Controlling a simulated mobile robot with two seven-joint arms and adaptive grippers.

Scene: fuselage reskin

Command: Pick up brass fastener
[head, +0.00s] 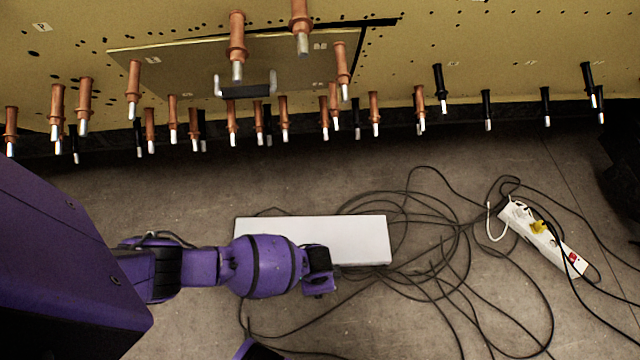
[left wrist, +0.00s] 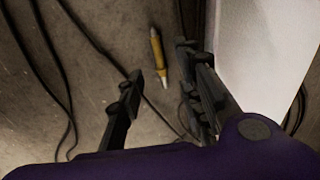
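A brass-yellow fastener (left wrist: 158,55) with a paler tip lies on the floor in the left wrist view, beside a white box. My left gripper (left wrist: 163,64) is open and empty; its two dark fingers reach toward the fastener, one on each side of it in the picture. The height gap to it is hard to judge. In the head view my left arm comes in from the left and its wrist (head: 318,272) is over the near edge of the white box; the fingers and the loose fastener cannot be made out there. My right gripper is not in view.
The white box (head: 312,238) lies on the floor among looping black cables (head: 440,270). A power strip (head: 540,238) is at the right. Above, a yellowish panel (head: 500,40) carries several copper-coloured fasteners (head: 236,45), black ones (head: 440,85) and a dark handle (head: 246,91).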

